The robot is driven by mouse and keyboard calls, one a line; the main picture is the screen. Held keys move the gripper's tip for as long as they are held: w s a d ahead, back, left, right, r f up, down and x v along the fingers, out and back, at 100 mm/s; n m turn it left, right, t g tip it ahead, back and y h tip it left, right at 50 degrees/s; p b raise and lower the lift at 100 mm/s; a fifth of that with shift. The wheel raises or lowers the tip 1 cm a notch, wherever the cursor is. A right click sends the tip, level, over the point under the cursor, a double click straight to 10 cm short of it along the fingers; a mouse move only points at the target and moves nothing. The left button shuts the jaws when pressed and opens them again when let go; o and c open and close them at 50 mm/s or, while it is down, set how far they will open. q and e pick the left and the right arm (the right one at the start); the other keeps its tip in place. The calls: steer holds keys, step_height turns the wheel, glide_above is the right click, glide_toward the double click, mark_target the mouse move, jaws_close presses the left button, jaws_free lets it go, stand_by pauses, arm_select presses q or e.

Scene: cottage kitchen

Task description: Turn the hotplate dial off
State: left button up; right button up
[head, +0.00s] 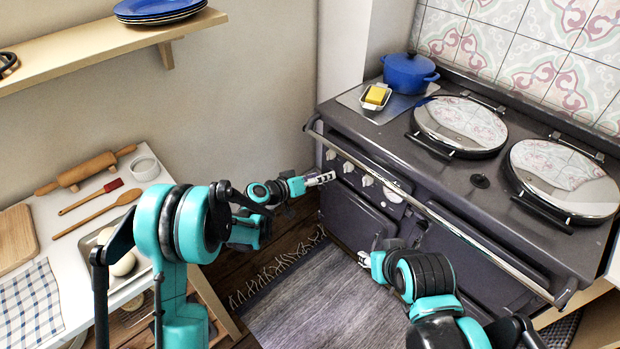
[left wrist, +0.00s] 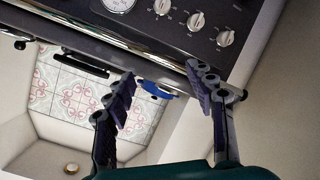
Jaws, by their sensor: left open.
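The dark range cooker has a front panel with three pale dials: a far-left one (head: 331,155), a middle one (head: 348,168) and one nearest the round gauge (head: 367,181). In the upside-down left wrist view the dials appear at the top: one by the gauge (left wrist: 162,6), a middle one (left wrist: 196,21) and an outer one (left wrist: 226,38). I cannot tell which is the hotplate dial or read their settings. My left gripper (head: 325,179) is open and empty, fingers toward the panel, apart from the dials. My right gripper (head: 364,258) hangs low before the oven doors; its jaws are unclear.
A steel rail (head: 440,219) runs along the cooker front, above and in front of the dials. Two round hotplate lids (head: 460,122) are down. A blue pot (head: 408,72) and a butter dish (head: 376,96) stand behind. A table (head: 65,222) with utensils is left; a rug (head: 330,305) lies below.

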arm_select(q)
steer(key=s+a+r+y, duration=0.1)
steer(key=s+a+r, duration=0.2)
steer(key=r, duration=0.1)
steer(key=shift+s+a+r+y, duration=0.15)
steer(key=shift+a+r+y, duration=0.1)
steer(key=shift+r+y, duration=0.15)
steer(key=s+a+r+n+g+y, duration=0.1)
steer(key=s+a+r+y, duration=0.4)
steer(key=s+a, duration=0.75)
steer(key=s+a+n+y, duration=0.1)
steer(key=s+a+y, duration=0.1)
steer(key=s+a, duration=0.3)
steer(key=s+a+f+n+y, duration=0.1)
steer(key=s+a, duration=0.4)
steer(key=s, duration=0.7)
steer(key=shift+s+a+g+y, duration=0.15)
steer(key=shift+s+g+y, duration=0.15)
steer(key=shift+y, duration=0.5)
